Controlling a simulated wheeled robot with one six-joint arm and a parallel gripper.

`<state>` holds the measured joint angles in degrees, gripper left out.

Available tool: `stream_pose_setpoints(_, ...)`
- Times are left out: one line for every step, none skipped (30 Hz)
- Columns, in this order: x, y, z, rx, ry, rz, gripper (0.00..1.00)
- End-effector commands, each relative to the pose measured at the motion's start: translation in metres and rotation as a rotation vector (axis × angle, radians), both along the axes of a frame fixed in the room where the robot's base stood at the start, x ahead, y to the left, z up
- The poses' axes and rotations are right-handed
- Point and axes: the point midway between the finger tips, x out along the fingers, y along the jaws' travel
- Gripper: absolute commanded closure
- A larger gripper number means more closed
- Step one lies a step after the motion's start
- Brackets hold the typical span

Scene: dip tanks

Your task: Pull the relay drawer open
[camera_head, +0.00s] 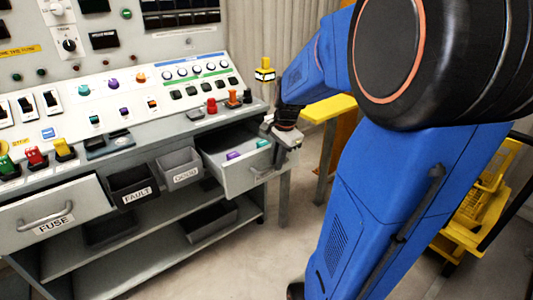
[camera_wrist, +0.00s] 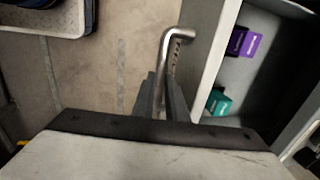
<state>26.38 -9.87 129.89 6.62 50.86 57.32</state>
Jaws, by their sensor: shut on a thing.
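The relay drawer (camera_head: 241,180) stands pulled out at the right end of the bench in the head view. A purple block (camera_head: 233,155) and a teal block (camera_head: 262,143) lie inside it. In the wrist view the drawer's front wall (camera_wrist: 208,58) runs beside my gripper, with the purple block (camera_wrist: 243,42) and teal block (camera_wrist: 218,102) behind it. My gripper (camera_wrist: 161,92) is shut on the metal drawer handle (camera_wrist: 178,34). In the head view my gripper (camera_head: 272,146) is at the drawer's front, partly hidden by my wrist.
A FUSE drawer (camera_head: 50,213) is at the left, with FAULT (camera_head: 131,184) and grey (camera_head: 180,168) bins between. A lower shelf (camera_head: 150,262) lies beneath. A yellow stand (camera_head: 329,108) and a yellow cart (camera_head: 485,195) are at the right. Floor in front of the bench is clear.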

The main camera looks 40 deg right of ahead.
Motion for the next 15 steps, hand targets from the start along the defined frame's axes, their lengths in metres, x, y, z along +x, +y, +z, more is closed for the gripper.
stream_pose_setpoints(-0.009, -0.001, 0.001, -0.001, -0.002, -0.002, 1.00)
stream_pose_setpoints(-0.014, -0.001, 0.001, -0.001, -0.001, -0.002, 1.00)
stream_pose_setpoints(-0.019, -0.001, 0.001, -0.001, -0.002, -0.002, 1.00)
stream_pose_setpoints(-0.022, -0.001, 0.001, -0.002, -0.002, -0.002, 1.00)
stream_pose_setpoints(-0.025, -0.001, 0.001, -0.002, -0.002, -0.001, 1.00)
stream_pose_setpoints(-0.029, -0.001, 0.001, -0.001, -0.002, 0.000, 1.00)
stream_pose_setpoints(-0.031, -0.002, 0.001, -0.001, -0.002, -0.001, 1.00)
stream_pose_setpoints(-0.033, -0.002, 0.001, -0.001, -0.002, -0.001, 1.00)
stream_pose_setpoints(-0.035, -0.002, 0.001, -0.001, -0.002, -0.001, 1.00)
stream_pose_setpoints(-0.037, -0.002, 0.001, -0.002, -0.002, -0.001, 1.00)
stream_pose_setpoints(-0.038, -0.002, 0.001, -0.002, -0.002, -0.001, 1.00)
stream_pose_setpoints(-0.039, -0.002, 0.001, -0.002, -0.002, 0.000, 1.00)
stream_pose_setpoints(-0.039, -0.002, 0.001, -0.002, -0.002, 0.000, 1.00)
stream_pose_setpoints(-0.039, -0.002, 0.001, -0.002, -0.002, 0.000, 1.00)
stream_pose_setpoints(-0.040, -0.002, 0.001, -0.002, -0.002, 0.001, 1.00)
